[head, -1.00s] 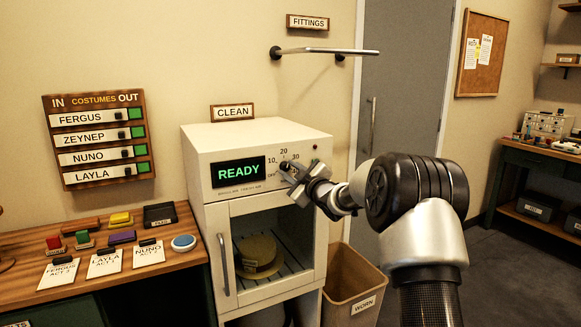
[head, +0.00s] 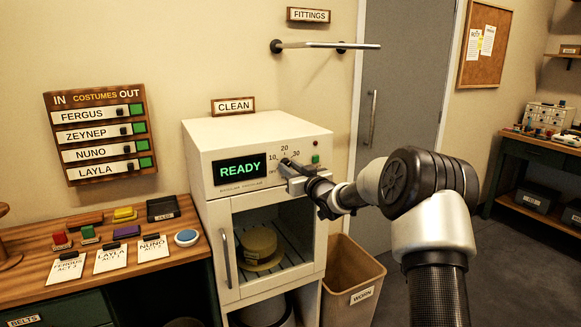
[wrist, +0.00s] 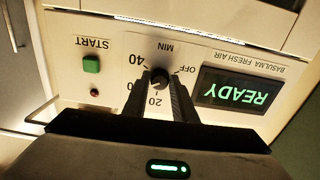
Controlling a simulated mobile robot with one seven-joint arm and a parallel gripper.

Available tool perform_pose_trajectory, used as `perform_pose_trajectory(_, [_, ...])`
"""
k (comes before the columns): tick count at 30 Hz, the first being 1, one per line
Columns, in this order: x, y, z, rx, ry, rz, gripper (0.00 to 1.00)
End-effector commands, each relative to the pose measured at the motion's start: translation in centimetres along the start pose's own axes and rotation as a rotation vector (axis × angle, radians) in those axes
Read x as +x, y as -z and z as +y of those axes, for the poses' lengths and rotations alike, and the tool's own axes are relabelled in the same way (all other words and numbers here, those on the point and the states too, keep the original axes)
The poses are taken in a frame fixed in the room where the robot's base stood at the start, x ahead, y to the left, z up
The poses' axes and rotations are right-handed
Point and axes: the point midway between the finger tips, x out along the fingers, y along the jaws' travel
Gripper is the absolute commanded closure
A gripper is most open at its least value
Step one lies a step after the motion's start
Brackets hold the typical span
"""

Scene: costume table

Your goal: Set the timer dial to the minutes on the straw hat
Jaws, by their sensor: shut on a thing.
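The timer dial (wrist: 160,75) is a dark round knob on the white cabinet's front panel, with marks OFF, 10, 20, 30 and 40 around it. My gripper (wrist: 160,82) is shut on the dial, one finger on each side; in the head view the gripper (head: 287,166) reaches it from the right. I cannot tell which mark the dial points to. The straw hat (head: 262,246) lies on the rack inside the cabinet, behind the glass door. No minutes can be read on it.
The green display (head: 240,170) reads READY. A green START button (wrist: 91,64) is beside the dial. The cabinet door is shut, with a handle (head: 224,258) at its left. A WORN bin (head: 352,283) stands at right, and a wooden table (head: 95,237) at left.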

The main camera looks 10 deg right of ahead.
Motion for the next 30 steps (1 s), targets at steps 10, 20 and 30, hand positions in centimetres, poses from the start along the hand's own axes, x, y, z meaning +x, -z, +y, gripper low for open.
perform_pose_trajectory(10, [-0.02, -0.12, 0.01, 0.032, 0.000, -0.002, 0.98])
perform_pose_trajectory(20, [-0.02, -0.12, 0.00, 0.031, 0.000, -0.002, 0.58])
perform_pose_trajectory(30, [-0.23, -0.04, 0.01, 0.030, 0.000, -0.001, 0.58])
